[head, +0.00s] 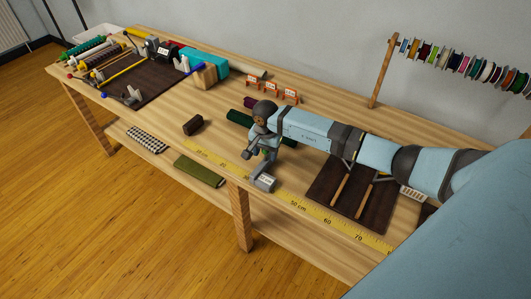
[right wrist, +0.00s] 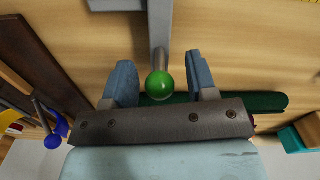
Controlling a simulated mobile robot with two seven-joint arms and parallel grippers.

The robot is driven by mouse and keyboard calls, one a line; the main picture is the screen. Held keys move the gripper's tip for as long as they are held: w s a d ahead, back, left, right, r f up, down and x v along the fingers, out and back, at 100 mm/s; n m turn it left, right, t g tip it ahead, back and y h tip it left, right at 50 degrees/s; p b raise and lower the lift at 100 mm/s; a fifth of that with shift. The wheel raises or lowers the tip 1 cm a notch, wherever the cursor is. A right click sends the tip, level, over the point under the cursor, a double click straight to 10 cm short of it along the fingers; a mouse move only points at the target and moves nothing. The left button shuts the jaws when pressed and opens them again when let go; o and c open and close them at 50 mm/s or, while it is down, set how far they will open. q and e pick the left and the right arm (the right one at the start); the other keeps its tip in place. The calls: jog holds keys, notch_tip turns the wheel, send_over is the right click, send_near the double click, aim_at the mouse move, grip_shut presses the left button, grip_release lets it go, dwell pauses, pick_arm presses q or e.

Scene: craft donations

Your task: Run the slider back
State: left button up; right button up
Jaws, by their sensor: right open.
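The slider is a grey block (head: 264,183) on the yellow measuring strip (head: 297,203) along the table's front edge. A grey bar runs back from it to a green knob (right wrist: 159,84). My right gripper (head: 258,157) is over the knob end, pointing down. In the right wrist view, its two blue-grey fingers are open, one on each side of the knob, with gaps visible. Part of the grey block and bar (right wrist: 160,25) shows at the top there. The knob is mostly hidden by the gripper in the head view. My left gripper is not in view.
A dark green roll (head: 239,117) lies behind the gripper. A small dark brown block (head: 193,125) sits to the left. A dark mat (head: 323,196) with wooden-handled tools lies right, under my arm. Orange-framed cards (head: 270,87) stand behind. The table's left-middle is mostly clear.

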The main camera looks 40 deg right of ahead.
jog(key=shift+f, duration=0.6)
grip_shut()
jog(key=shift+s+d, duration=0.2)
jog(key=shift+s, duration=0.1)
jog(key=s+d, duration=0.1)
jog(key=s, duration=0.2)
jog(key=s+d, duration=0.1)
jog(key=s, duration=0.3)
jog(key=s+d, duration=0.2)
jog(key=s, duration=0.1)
jog(key=shift+s+d, duration=0.1)
jog(key=shift+s, duration=0.15)
grip_release()
